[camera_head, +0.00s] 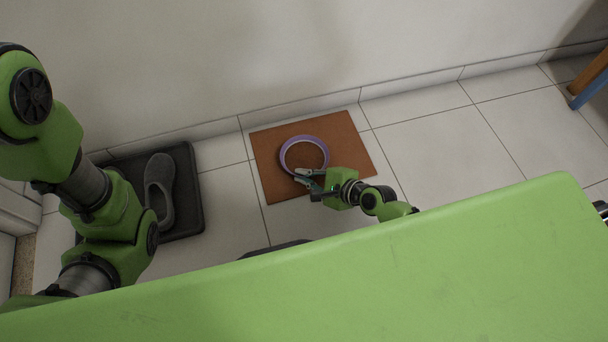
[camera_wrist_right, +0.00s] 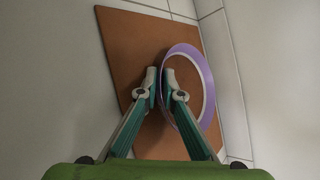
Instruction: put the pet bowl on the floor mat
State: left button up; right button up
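The pet bowl (camera_head: 304,138) is a round purple bowl with a paler inner side, seen over the brown floor mat (camera_head: 348,132). In the right wrist view the bowl (camera_wrist_right: 209,98) lies over the right part of the mat (camera_wrist_right: 124,45). My right gripper (camera_head: 304,178) is at the bowl's near edge. In the wrist view its fingers (camera_wrist_right: 161,88) are close together, one on each side of the bowl's wall, shut on it. I cannot tell whether the bowl's underside touches the mat. My left gripper is not in view; only my left arm shows.
A dark tray (camera_head: 188,190) with a grey shoe (camera_head: 160,187) lies left of the mat. A wall runs behind the mat. The tiled floor right of the mat (camera_head: 450,140) is clear. Wooden and blue legs (camera_head: 590,80) stand at the far right.

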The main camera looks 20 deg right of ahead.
jog(key=shift+o, duration=1.3)
jog(key=shift+r, duration=0.1)
